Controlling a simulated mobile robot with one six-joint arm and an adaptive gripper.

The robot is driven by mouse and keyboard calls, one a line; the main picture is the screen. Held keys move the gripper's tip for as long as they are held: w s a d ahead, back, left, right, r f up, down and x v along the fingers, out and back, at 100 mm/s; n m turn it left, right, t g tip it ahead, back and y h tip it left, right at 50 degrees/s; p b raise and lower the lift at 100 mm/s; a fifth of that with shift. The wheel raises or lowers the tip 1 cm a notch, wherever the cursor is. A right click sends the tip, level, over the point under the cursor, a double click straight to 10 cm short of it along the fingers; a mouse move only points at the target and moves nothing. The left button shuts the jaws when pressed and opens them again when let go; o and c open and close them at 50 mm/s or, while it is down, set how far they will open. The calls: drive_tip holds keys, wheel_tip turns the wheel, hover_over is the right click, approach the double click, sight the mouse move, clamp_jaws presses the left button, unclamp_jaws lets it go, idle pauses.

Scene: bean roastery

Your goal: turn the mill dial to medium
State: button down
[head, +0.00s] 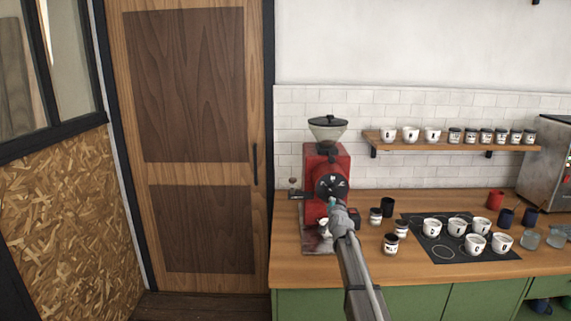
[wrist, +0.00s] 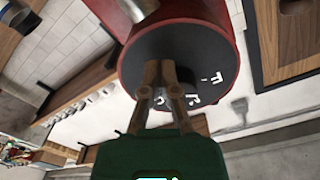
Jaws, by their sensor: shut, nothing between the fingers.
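The red mill (head: 314,165) stands on the wooden counter with a clear hopper on top. Its round black dial (head: 331,187) faces me. In the wrist view the dial face (wrist: 138,62) fills the upper middle, with white letters at its right and lower edge; I can read an F and a C. My gripper (head: 332,205) is at the front of the mill, just below the dial's middle. In the wrist view its fingers (wrist: 160,68) are shut and empty, overlapping the dial face. Whether they touch it I cannot tell. The fingers cover the dial's centre, so its setting is hidden.
White cups stand on a black mat (head: 440,246) farther right. A shelf (head: 440,147) holds cups and jars. A wooden door (head: 190,150) is at left.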

drive_tip(key=s, duration=0.6)
idle(0.6)
drive_tip(key=shift+a, duration=0.1)
idle(0.4)
drive_tip(key=shift+s+a+r+m+p, duration=0.15)
drive_tip(key=shift+a+m, duration=0.15)
drive_tip(key=shift+m, duration=0.65)
drive_tip(key=shift+s+a+r+m+p, duration=0.15)
drive_tip(key=shift+s+a+m, duration=0.1)
drive_tip(key=shift+m, duration=0.65)
drive_tip(key=shift+s+a+r+m+p, duration=0.15)
drive_tip(key=shift+a+m, duration=0.15)
drive_tip(key=shift+m, duration=0.65)
drive_tip(key=shift+w, duration=0.1)
drive_tip(key=shift+w, duration=3.45)
